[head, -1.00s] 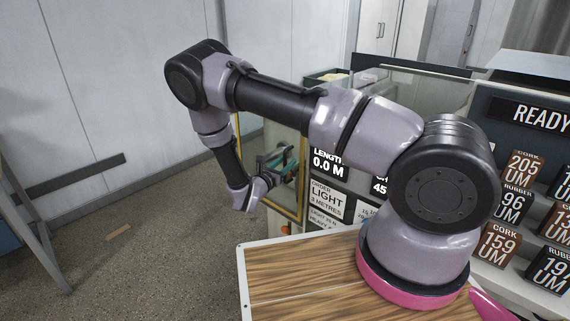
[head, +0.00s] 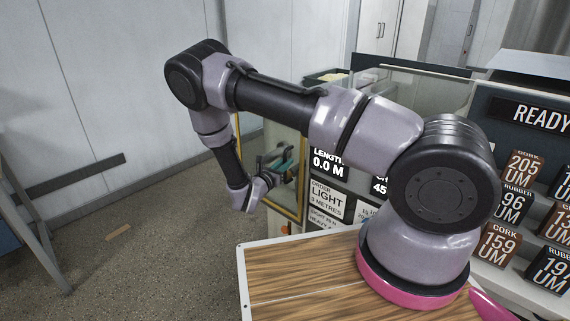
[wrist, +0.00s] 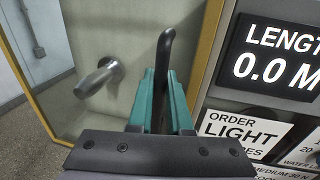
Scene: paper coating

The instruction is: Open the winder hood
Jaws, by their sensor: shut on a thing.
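The winder hood (wrist: 208,45) is a clear panel with a yellow frame, and it stands shut-looking beside the machine's display; how far it is open I cannot tell. It also shows in the head view (head: 299,190), partly behind my arm. A black bent handle (wrist: 165,48) rises in front of the panel. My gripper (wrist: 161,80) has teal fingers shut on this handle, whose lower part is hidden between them. A grey metal spindle (wrist: 100,77) shows left of the handle.
The display panel (head: 328,195) reads length 0.0 M, with order cards below it. A wood-topped surface (head: 290,275) lies in front, and labelled blocks (head: 520,183) stand at right. The floor (head: 150,230) at left is mostly clear.

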